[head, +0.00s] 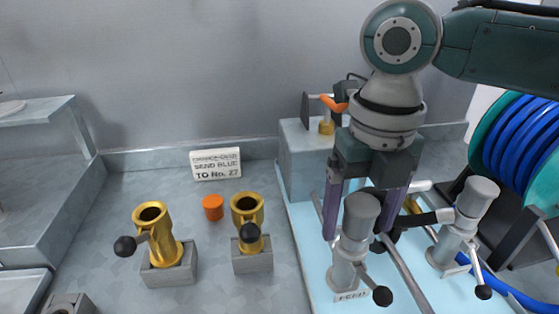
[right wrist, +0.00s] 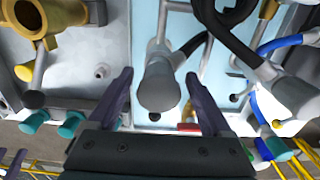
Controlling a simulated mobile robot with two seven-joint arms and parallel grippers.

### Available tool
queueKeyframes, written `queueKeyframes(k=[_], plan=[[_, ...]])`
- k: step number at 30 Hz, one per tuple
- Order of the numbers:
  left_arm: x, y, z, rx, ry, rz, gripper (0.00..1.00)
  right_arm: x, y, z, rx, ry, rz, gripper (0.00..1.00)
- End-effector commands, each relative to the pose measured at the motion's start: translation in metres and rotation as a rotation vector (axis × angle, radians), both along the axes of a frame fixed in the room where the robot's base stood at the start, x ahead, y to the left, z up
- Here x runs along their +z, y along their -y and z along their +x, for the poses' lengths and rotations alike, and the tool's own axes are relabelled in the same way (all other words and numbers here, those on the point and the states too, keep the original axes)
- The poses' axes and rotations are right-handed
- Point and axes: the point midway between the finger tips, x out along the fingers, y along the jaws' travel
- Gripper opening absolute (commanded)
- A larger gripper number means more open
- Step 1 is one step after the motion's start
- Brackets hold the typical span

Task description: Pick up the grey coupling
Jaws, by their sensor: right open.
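A grey coupling (head: 350,245) with a cylindrical head and a black-knobbed lever stands upright on the pale blue board, by a small label. A second grey coupling (head: 462,222) stands to its right, slightly tilted. My right gripper (head: 355,228) points down at the nearer one, open, with a purple finger to either side of it in the picture. In the right wrist view, the grey head of a coupling (right wrist: 160,88) shows between the open fingers (right wrist: 160,76), with a gap on both sides. Whether the fingers are level with it in depth is unclear. My left gripper is out of view.
Two brass couplings (head: 161,240) in grey blocks and an orange cap (head: 213,207) stand left on the metal bench. A sign (head: 215,164) leans behind. Dark hoses and a grey pipe crowd the board (head: 315,270). A blue hose reel (head: 520,140) is at right.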

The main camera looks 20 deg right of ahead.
Motion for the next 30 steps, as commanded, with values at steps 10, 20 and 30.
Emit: queueKeyframes(k=[10, 20, 30], plan=[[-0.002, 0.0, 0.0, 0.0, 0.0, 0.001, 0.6, -0.018, 0.0, 0.0, 0.0, 0.002, 0.001, 0.84], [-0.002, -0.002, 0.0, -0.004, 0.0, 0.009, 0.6, -0.018, 0.0, 0.0, 0.0, 0.002, 0.0, 0.51], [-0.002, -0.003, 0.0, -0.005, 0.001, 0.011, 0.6, -0.018, 0.0, 0.0, 0.0, 0.002, 0.0, 0.13]])
